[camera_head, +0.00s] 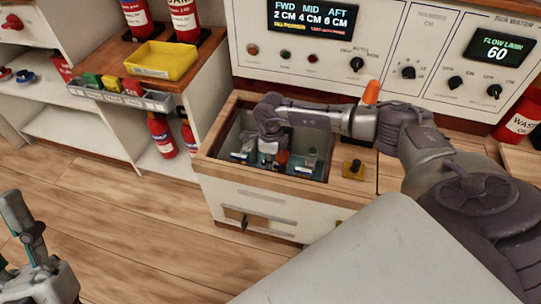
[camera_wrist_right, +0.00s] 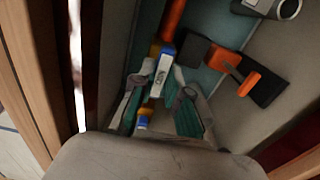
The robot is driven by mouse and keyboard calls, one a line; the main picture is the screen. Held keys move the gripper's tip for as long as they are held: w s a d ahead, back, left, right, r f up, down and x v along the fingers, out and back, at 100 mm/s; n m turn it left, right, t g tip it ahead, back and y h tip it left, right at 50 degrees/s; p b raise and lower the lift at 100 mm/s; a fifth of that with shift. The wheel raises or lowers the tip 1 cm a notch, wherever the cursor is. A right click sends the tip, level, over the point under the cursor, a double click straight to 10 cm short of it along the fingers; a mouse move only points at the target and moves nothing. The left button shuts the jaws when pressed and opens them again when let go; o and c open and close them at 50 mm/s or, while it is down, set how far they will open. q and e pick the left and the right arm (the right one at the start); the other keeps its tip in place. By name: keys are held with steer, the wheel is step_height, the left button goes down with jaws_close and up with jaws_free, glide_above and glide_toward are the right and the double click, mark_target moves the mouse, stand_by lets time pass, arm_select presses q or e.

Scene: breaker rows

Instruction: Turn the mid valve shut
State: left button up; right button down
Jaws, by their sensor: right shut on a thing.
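My right gripper (camera_head: 268,158) reaches down into the open recess of the low white cabinet, at its middle valve. In the right wrist view the teal-padded fingers (camera_wrist_right: 160,112) close around a small valve handle, which they mostly hide. A white and blue tag (camera_wrist_right: 162,72) shows between the fingers, beside an orange pipe (camera_wrist_right: 172,20). An orange lever (camera_wrist_right: 238,72) on a dark plate stands apart to the right. Another valve fitting (camera_head: 311,157) sits at the recess's right side. My left gripper (camera_head: 28,225) is at the lower left, empty and away from the cabinet; its jaw gap is unclear.
The recess's wooden rim (camera_head: 215,143) surrounds my right wrist. The control panel (camera_head: 290,35) rises behind. A yellow bin (camera_head: 160,60) stands on the left shelf. The wooden floor (camera_head: 130,220) is clear.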

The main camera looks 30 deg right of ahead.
steer(key=c, duration=1.2)
jaws_free()
steer(key=shift+o, duration=0.2)
step_height(320, 180, up, 12)
steer(key=shift+a, duration=0.1)
